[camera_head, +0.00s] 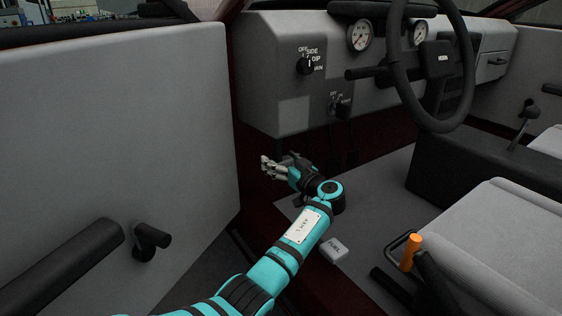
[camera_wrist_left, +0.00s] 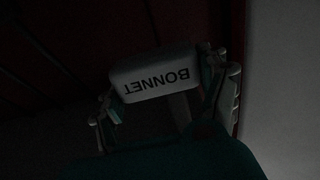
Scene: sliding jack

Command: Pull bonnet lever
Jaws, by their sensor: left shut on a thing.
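The bonnet lever (camera_wrist_left: 156,72) is a pale block with the word BONNET, upside down in the left wrist view. My left gripper (camera_wrist_left: 163,88) has one finger on each side of it and is shut on it. In the head view my left gripper (camera_head: 272,165) is low in the footwell, under the dashboard's left end. The lever is not visible in the head view. My right gripper is not in view.
The open door (camera_head: 110,120) stands close on the left. The dashboard (camera_head: 285,75) overhangs the gripper, with the steering wheel (camera_head: 399,65) to the right. A FUEL lever (camera_head: 334,250) lies below my forearm. The seat (camera_head: 490,240) is at right.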

